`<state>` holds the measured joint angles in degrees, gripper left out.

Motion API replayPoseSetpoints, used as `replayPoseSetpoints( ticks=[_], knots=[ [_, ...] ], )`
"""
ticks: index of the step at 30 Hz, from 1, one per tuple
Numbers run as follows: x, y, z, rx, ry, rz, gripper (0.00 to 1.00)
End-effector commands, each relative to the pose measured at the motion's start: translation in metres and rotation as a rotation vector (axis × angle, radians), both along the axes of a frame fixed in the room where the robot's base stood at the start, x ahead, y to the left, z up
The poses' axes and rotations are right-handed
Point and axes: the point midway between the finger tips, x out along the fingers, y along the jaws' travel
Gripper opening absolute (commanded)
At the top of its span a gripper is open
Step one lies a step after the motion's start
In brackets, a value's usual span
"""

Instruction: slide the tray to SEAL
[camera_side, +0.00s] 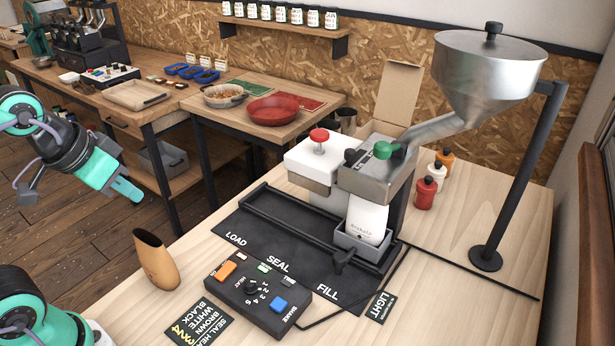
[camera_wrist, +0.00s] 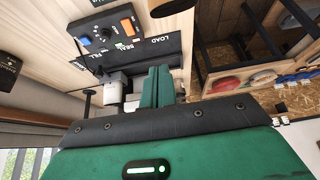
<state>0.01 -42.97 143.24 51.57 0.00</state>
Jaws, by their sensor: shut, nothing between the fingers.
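The small grey tray (camera_side: 352,242) stands on the dark rail track (camera_side: 295,222) at the FILL end and holds an upright white bag (camera_side: 367,217). A dark handle (camera_side: 341,262) sticks out of the tray's front. The SEAL label (camera_side: 278,263) is on the black mat, between LOAD and FILL. My gripper (camera_side: 128,190) is at the left of the side view, in the air, well apart from the tray. Its green fingers (camera_wrist: 158,72) are together and empty in the wrist view.
A white sealer with a red knob (camera_side: 319,137) stands behind the track's middle. A steel hopper (camera_side: 490,70) with a green-knobbed outlet (camera_side: 382,150) is above the bag. A control box (camera_side: 258,294) and a tan scoop (camera_side: 157,261) are in front. Bottles (camera_side: 425,192) stand at right.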

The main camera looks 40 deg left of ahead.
Motion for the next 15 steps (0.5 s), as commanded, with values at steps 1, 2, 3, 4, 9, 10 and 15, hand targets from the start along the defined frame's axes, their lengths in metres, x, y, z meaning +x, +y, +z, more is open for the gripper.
replayPoseSetpoints(
  ticks=[1, 2, 3, 4, 9, 10, 15],
  knots=[
    [0.0, 0.0, 0.0, 0.0, 0.0, 0.0, 0.0],
    [0.0, 0.0, 0.0, 0.0, 0.0, 0.0, 0.0],
    [0.0, 0.0, 0.0, 0.0, 0.0, 0.0, 0.0],
    [0.0, 0.0, 0.0, 0.0, 0.0, 0.0, 0.0],
    [0.0, 0.0, 0.0001, 0.0, 0.0, 0.0, 0.12],
    [0.0003, -0.0001, 0.0003, 0.0, 0.0, -0.001, 0.18],
    [0.0057, -0.0027, 0.0036, 0.003, 0.01, -0.016, 0.49]
  ],
)
